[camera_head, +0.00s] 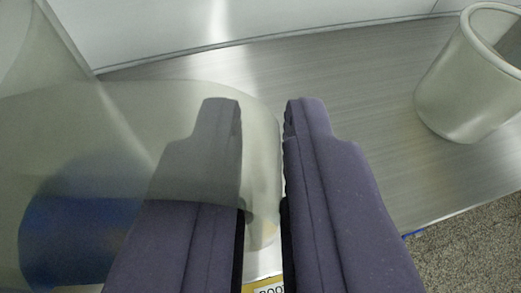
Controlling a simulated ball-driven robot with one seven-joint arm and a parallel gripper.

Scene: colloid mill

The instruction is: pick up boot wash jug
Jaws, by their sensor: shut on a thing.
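A large translucent grey-green jug (90,110), which I take for the boot wash jug, fills the left of the view. Its near end is cut off by the picture edge. My gripper (263,108) is shut on the jug's right-hand wall, which runs between the two purple fingers. The left finger shows dimly through the translucent wall, and the right finger is clear outside it. I cannot tell whether the jug touches the surface.
A brushed metal surface (350,85) lies beyond the fingers, with a white wall panel (150,25) behind it. Speckled grey floor (470,250) shows at lower right. Something blue (70,235) shows through the jug.

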